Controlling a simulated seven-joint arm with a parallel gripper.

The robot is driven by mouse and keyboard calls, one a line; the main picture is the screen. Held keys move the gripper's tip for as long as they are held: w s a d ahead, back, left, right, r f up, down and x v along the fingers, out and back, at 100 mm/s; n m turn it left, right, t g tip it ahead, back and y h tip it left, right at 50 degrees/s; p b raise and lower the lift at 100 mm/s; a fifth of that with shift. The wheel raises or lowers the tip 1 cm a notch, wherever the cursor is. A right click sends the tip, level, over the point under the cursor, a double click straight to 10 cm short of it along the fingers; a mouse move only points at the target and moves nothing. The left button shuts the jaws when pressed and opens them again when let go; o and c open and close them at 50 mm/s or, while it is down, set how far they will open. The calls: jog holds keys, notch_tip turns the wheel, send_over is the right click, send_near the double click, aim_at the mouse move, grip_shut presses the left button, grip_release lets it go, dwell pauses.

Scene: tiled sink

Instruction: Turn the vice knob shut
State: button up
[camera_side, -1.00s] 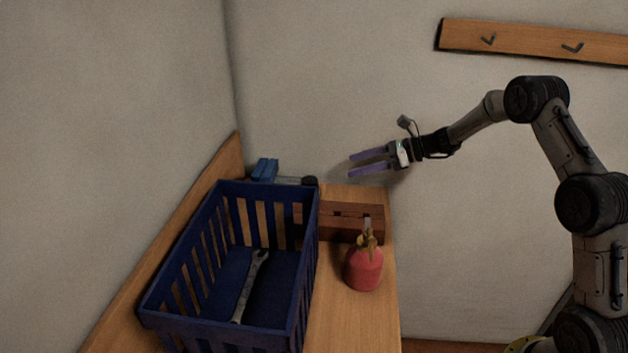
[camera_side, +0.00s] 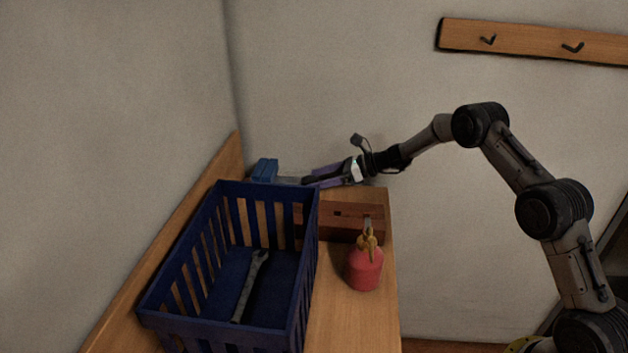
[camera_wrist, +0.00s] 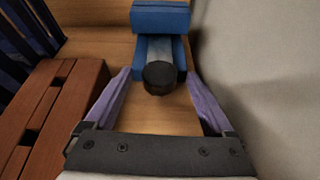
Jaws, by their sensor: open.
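The blue vice (camera_side: 265,170) stands at the back of the wooden bench, behind the blue crate. It also shows in the wrist view (camera_wrist: 160,20), with its black round knob (camera_wrist: 159,77) facing me. My gripper (camera_side: 308,182) is open and low over the bench, with its purple fingers pointing at the vice. In the wrist view my gripper (camera_wrist: 157,85) has one finger on each side of the knob, with gaps on both sides. I cannot tell whether the fingertips are level with the knob.
A blue slatted crate (camera_side: 311,250) holds a wrench (camera_side: 250,286). A brown wooden block (camera_side: 345,216) lies close to my gripper, on the left in the wrist view (camera_wrist: 62,100). A red oil can (camera_side: 364,268) stands in front of it. The wall is close on the right in the wrist view.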

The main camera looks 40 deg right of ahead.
jog(key=shift+x, duration=0.85)
jog(key=shift+c, duration=0.3)
jog(key=c, duration=1.3)
jog(key=shift+m+t+h, duration=0.5)
jog(key=shift+m+h, duration=0.1)
jog(key=shift+m, duration=0.2)
jog(key=o, duration=1.4)
jog(key=shift+c, duration=0.2)
jog(key=shift+s, duration=0.1)
